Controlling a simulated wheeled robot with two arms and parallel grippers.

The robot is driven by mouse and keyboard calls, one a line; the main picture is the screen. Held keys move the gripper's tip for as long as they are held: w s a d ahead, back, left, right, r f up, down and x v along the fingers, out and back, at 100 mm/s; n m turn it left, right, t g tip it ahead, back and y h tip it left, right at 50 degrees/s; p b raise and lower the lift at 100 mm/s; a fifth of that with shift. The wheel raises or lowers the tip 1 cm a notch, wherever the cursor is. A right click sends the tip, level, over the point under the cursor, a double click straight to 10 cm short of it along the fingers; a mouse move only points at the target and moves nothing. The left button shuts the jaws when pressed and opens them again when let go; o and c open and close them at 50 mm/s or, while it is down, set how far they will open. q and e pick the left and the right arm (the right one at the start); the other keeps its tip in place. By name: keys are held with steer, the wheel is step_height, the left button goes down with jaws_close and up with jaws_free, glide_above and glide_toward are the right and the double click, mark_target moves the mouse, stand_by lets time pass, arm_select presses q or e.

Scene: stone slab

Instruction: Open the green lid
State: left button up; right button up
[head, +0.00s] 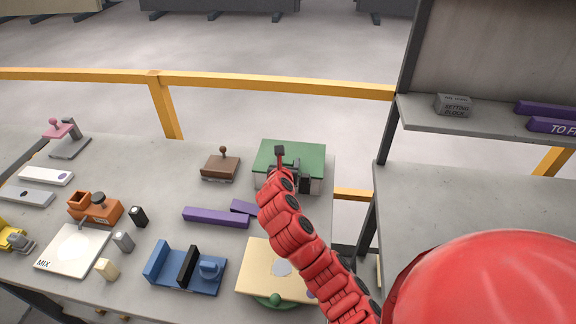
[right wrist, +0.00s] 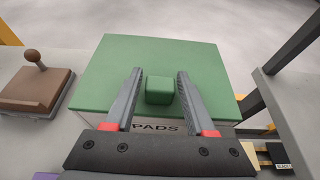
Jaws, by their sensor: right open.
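The green lid (head: 290,155) lies flat on a pale box (head: 262,180) at the back right of the stone slab. In the right wrist view the lid (right wrist: 105,75) fills the middle, with a green block-shaped knob (right wrist: 159,90) on it. The box front under it reads "PADS". My right gripper (right wrist: 157,88) is open, with one finger on each side of the knob and gaps on both sides. In the head view my right gripper (head: 290,172) is over the lid and hides part of it. My left gripper is not in view.
A brown block with a ball knob (head: 220,165) stands left of the box, purple bars (head: 215,217) in front. A blue fixture (head: 186,270) and a cream board (head: 255,262) lie nearer. A shelf unit (head: 470,170) stands right, past a gap.

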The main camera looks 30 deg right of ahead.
jaws_close()
stand_by(0.3)
stand_by(1.2)
